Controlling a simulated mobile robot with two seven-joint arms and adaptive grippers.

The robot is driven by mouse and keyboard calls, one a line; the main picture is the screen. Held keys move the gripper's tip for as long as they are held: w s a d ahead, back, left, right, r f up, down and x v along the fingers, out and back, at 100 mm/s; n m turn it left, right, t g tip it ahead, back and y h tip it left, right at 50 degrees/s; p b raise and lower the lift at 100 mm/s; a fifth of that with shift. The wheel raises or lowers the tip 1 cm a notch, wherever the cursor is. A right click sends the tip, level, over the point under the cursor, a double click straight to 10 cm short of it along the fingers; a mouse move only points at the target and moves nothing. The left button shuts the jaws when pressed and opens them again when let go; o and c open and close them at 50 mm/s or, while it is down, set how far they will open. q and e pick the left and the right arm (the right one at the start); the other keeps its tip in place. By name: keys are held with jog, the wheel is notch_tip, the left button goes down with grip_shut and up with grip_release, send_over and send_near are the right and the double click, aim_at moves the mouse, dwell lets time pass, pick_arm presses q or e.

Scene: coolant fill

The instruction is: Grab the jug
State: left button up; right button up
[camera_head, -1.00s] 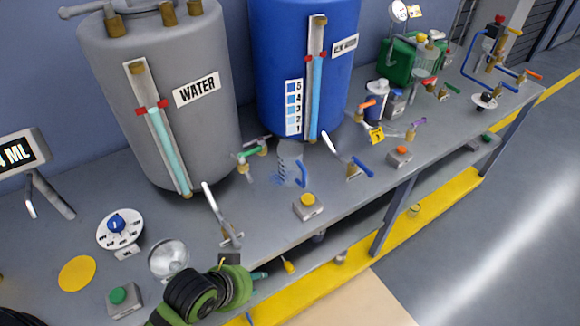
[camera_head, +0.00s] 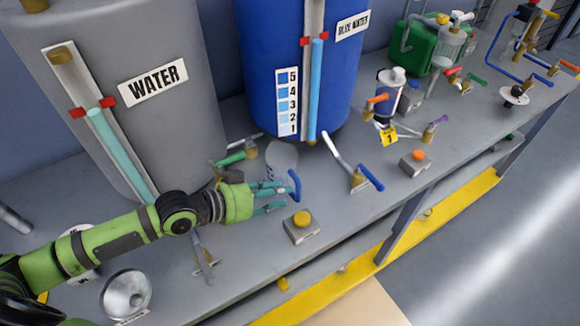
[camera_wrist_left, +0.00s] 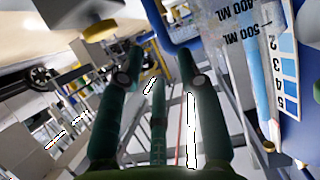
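The jug (camera_head: 281,157) is clear and hard to see, standing on the bench between the grey and blue tanks. Its blue handle (camera_head: 294,185) is on the near side. In the left wrist view the jug's clear wall with black ML marks (camera_wrist_left: 225,32) shows at upper right. My left gripper (camera_head: 281,196) is open, its fingers spread beside the jug's handle. I cannot tell whether a fingertip touches it. In the left wrist view the fingers (camera_wrist_left: 158,65) are apart with nothing held between them. My right gripper is not in view.
The grey water tank (camera_head: 165,130) and blue tank (camera_head: 262,60) stand behind. A yellow-button box (camera_head: 301,226) sits just right of the gripper. A lever valve (camera_head: 357,178) with a blue handle is right of the jug. A funnel (camera_head: 126,294) is at the front left.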

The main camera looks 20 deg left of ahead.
aim_at(298, 193)
pick_arm(q)
jog(key=shift+w+d+f+b, duration=0.1)
jog(key=shift+f+b, duration=0.1)
jog(key=shift+f, duration=0.2)
jog(key=shift+w+d+f+b, duration=0.1)
jog(key=shift+f+b, duration=0.1)
jog(key=shift+f, duration=0.15)
jog(key=shift+p+x, duration=0.3)
jog(key=shift+x, duration=0.55)
jog(key=p+x, duration=0.1)
jog(key=x, duration=0.3)
jog(key=shift+w+f, duration=0.1)
jog(key=shift+w, duration=0.05)
jog(key=shift+w+d+f, duration=0.15)
jog(key=shift+w+f, duration=0.1)
jog(key=shift+s+r, duration=0.1)
jog(key=shift+s, duration=0.05)
grip_shut()
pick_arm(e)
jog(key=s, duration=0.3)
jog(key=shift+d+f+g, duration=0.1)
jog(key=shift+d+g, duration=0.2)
